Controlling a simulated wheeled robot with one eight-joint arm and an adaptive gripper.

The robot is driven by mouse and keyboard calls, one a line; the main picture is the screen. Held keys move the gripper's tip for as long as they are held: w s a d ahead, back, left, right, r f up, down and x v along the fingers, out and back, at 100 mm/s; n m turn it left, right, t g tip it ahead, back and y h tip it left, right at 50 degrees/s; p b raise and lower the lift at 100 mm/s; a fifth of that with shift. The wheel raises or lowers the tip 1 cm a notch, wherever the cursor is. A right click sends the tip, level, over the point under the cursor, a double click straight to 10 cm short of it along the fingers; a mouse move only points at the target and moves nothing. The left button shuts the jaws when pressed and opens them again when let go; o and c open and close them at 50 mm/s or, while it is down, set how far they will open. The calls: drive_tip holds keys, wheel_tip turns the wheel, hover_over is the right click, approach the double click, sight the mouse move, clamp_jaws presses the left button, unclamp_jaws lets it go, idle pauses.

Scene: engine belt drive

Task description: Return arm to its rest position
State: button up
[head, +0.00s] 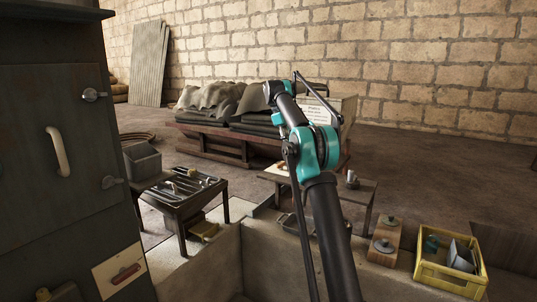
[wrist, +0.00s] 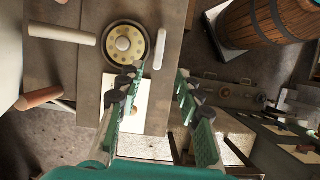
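My arm (head: 318,150), black and teal, rises through the middle of the head view, with its elbow bent high. My gripper (wrist: 155,82) shows in the wrist view with its two green fingers spread apart. Nothing is held between the fingers. The gripper's fingers cannot be made out in the head view.
In the head view, a dark cabinet (head: 60,160) stands at the left, beside a tool table (head: 183,190). A yellow crate (head: 450,279) is at the lower right. Low benches and a covered pallet (head: 215,142) lie behind my arm. The wrist view shows a wooden barrel (wrist: 265,25).

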drive_tip(key=s+f+m+t+y, duration=0.1)
drive_tip(key=s+f+m+t, duration=0.1)
drive_tip(key=s+f, duration=0.7)
drive_tip(key=s+f+m+t+y, duration=0.1)
drive_tip(key=s+f+m, duration=0.3)
drive_tip(key=s+f, duration=0.6)
drive_tip(key=s+f+m+t+y, duration=0.1)
drive_tip(key=s+f+m+t, duration=0.2)
drive_tip(key=s+f, duration=0.7)
drive_tip(key=s+d+m, duration=0.1)
drive_tip(key=s, duration=1.6)
drive_tip(key=shift+s+t, duration=0.3)
drive_tip(key=shift+s, duration=0.1)
